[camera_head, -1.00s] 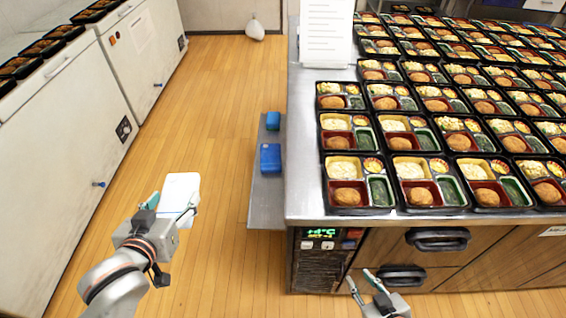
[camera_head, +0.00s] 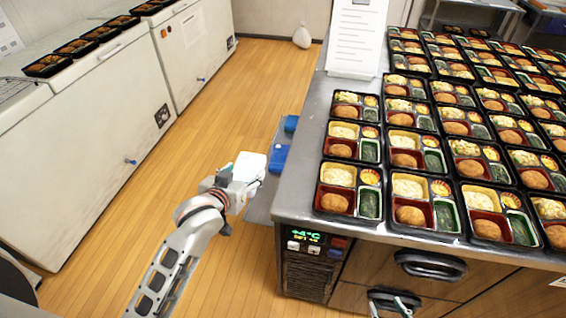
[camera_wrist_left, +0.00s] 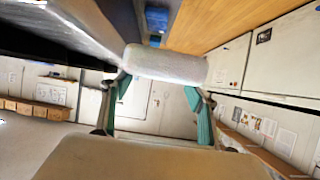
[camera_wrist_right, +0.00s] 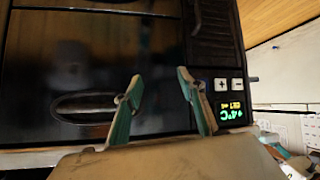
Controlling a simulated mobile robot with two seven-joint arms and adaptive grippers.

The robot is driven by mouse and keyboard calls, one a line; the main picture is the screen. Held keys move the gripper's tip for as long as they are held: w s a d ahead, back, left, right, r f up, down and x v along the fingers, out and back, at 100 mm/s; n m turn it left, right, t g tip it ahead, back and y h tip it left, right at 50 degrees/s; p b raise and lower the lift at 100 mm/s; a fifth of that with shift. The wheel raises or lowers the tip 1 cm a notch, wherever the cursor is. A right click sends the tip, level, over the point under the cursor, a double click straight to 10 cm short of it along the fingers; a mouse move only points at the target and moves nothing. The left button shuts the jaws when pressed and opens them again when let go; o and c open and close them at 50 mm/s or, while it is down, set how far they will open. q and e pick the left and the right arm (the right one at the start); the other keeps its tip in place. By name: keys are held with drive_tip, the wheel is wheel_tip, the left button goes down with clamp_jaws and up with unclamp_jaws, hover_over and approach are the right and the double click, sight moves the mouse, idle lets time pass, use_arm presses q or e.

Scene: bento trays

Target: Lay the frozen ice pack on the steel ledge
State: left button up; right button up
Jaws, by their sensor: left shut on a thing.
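The white ice pack (camera_head: 250,167) is held by my left gripper (camera_head: 233,178), left of the counter and near the steel ledge. In the left wrist view the pack (camera_wrist_left: 166,64) sits between the two teal-padded fingertips of my left gripper (camera_wrist_left: 160,88). The steel ledge (camera_head: 261,205) is a narrow grey shelf along the counter's left side, partly hidden by the pack. Two blue packs lie on it, the nearer one (camera_head: 279,158) and a farther one (camera_head: 291,123). My right gripper (camera_head: 395,302) is low before the counter's drawers; in the right wrist view its fingers (camera_wrist_right: 157,92) are apart and empty.
The steel counter (camera_head: 293,205) is covered with rows of filled bento trays. A paper sheet (camera_head: 357,35) stands at its back left. White chest freezers (camera_head: 85,140) line the left side. The wooden floor between is clear, with a white bag (camera_head: 302,38) far back.

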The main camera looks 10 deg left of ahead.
sight(258, 157)
use_arm(q)
drive_tip(key=shift+h, duration=0.3)
drive_tip(key=w, duration=0.2)
drive_tip(key=w+d, duration=0.1)
drive_tip(key=w, duration=0.2)
drive_tip(key=w+d+f, duration=0.1)
drive_tip(key=w, duration=0.2)
drive_tip(key=shift+w+f, duration=0.1)
drive_tip(key=shift+w, duration=0.15)
drive_tip(key=shift+m, duration=0.3)
wheel_tip(258, 157, down, 15)
drive_tip(key=b, duration=0.3)
drive_tip(key=shift+w+d, duration=0.1)
drive_tip(key=shift+w, duration=0.05)
drive_tip(key=shift+f+b, duration=0.95)
drive_tip(key=shift+f, duration=1.55)
use_arm(e)
drive_tip(key=f, duration=0.1)
drive_tip(key=a+f, duration=0.1)
drive_tip(key=f, duration=0.1)
drive_tip(key=shift+w+a+y, duration=0.25)
drive_tip(key=shift+a+y, duration=0.05)
use_arm(q)
drive_tip(key=shift+f, duration=0.2)
drive_tip(key=o, duration=1.6)
drive_tip(key=shift+o, duration=0.2)
use_arm(e)
drive_tip(key=shift+w+r, duration=0.15)
